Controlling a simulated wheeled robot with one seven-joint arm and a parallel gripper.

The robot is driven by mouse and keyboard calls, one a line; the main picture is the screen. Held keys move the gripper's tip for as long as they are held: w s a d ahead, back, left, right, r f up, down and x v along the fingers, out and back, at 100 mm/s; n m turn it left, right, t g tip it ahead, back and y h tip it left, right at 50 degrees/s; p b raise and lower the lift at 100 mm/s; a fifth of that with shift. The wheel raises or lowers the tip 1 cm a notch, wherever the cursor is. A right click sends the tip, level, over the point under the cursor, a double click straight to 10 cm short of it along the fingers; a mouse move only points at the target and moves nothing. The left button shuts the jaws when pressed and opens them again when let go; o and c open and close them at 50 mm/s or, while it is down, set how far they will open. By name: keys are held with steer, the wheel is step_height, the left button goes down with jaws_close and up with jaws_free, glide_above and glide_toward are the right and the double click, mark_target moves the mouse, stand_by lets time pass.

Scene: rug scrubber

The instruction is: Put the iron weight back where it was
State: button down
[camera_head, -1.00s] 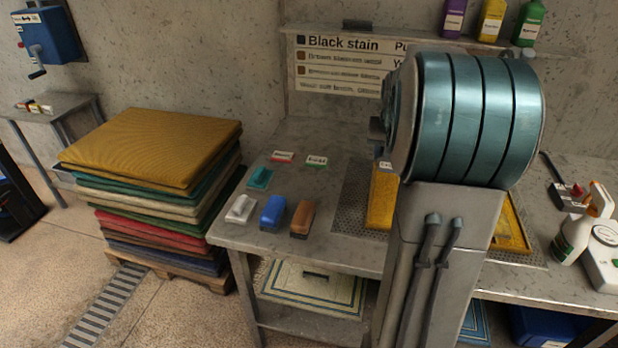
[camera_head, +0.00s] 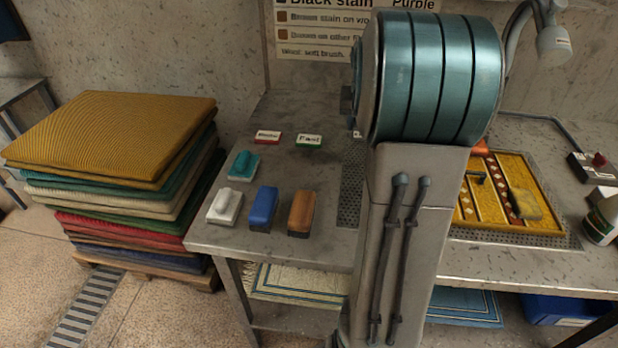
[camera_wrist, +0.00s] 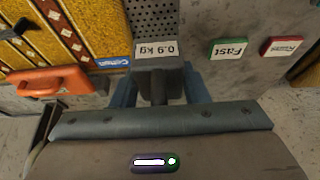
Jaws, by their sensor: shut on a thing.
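The iron weight (camera_wrist: 155,84) is a dark block between my gripper's blue-grey fingers (camera_wrist: 158,92) in the wrist view. My gripper is shut on it. A white label reading "0.9 kg" (camera_wrist: 157,49) shows just beyond the weight, beside the perforated metal plate (camera_wrist: 153,16). I cannot tell whether the weight touches the table. In the head view my arm hides the gripper and the weight; a sliver of white label (camera_head: 357,134) shows at the arm's left edge.
The "Fast" card (camera_wrist: 228,49) and a red-edged card (camera_wrist: 282,46) lie to the right in the wrist view. An orange handled tool (camera_wrist: 52,82) lies left, by the yellow patterned rug (camera_head: 500,190). White, teal, blue (camera_head: 262,208) and brown brushes stand at the table's left.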

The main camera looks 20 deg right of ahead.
steer(key=shift+b+x, duration=0.6)
steer(key=shift+x, duration=0.35)
steer(key=shift+w+a+f, duration=0.1)
steer(key=shift+w+a, duration=0.05)
steer(key=shift+a, duration=0.2)
glide_above(313, 171)
steer(key=f, duration=0.4)
steer(key=s+f, duration=0.1)
steer(key=f, duration=0.1)
steer(key=shift+a+f, duration=0.35)
steer(key=shift+a, duration=0.05)
steer(key=shift+f, duration=2.05)
steer(key=shift+f, duration=0.1)
steer(key=c, duration=0.8)
jaws_free()
